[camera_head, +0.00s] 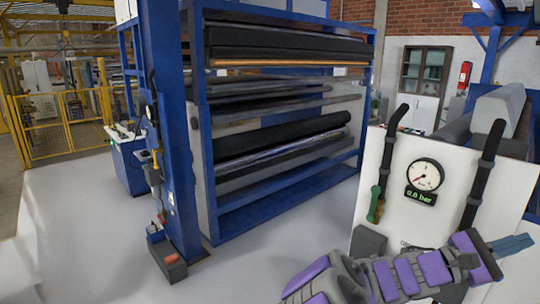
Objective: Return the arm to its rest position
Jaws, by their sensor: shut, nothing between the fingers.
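My arm, grey with purple panels, lies low across the bottom right of the head view. It points to the right. My gripper (515,244) is at its far end, with blue-grey fingers shut and nothing held between them. It shows in front of the lower right part of a white panel (400,165). I cannot tell whether it touches the panel. The arm's base end is cut off by the bottom edge of the picture.
A blue frame (290,205) with black rollers stands in the middle. A yellow fence (60,120) is at left. The pale floor (100,225) at left is clear.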

